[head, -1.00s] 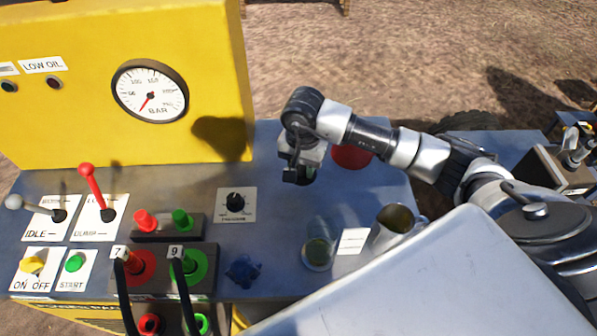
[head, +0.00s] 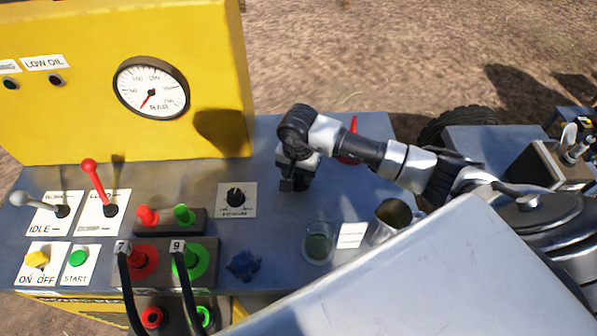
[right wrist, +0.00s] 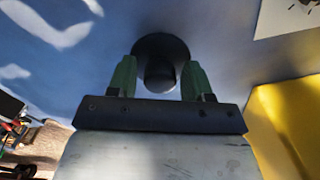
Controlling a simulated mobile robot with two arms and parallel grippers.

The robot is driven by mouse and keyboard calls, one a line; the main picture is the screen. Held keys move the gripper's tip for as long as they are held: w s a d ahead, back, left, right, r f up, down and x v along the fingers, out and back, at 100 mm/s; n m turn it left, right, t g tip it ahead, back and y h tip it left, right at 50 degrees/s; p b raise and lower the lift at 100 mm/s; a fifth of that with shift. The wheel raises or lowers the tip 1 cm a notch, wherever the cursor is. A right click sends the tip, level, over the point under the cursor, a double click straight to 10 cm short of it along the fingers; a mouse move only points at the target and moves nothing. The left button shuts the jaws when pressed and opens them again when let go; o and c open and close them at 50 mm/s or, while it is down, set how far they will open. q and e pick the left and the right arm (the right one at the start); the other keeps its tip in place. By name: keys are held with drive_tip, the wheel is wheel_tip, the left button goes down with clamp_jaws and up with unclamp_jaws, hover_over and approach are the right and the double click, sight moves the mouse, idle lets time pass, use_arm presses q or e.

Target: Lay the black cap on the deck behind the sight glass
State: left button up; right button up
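The black cap (right wrist: 160,47), a round disc with a narrower knob, shows in the right wrist view against the blue-grey deck. My right gripper (right wrist: 159,78) has its green fingers on either side of the knob, with narrow gaps showing, so it looks open. In the head view the right gripper (head: 293,184) points down, low over the deck (head: 345,205), behind the sight glass (head: 318,243); the cap there is a dark shape hard to separate from the fingers. I cannot tell for sure that the cap rests on the deck. My left gripper is not in view.
A pressure knob (head: 235,197) is left of my gripper, a blue knob (head: 244,265) nearer. A red part (head: 351,145) shows behind my arm. The yellow panel (head: 215,80) rises at back left.

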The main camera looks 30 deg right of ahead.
drive_tip(key=shift+o, duration=0.2)
drive_tip(key=shift+r, duration=0.35)
wheel_tip(320, 180, up, 12)
drive_tip(key=b, duration=0.2)
drive_tip(key=shift+f, duration=0.2)
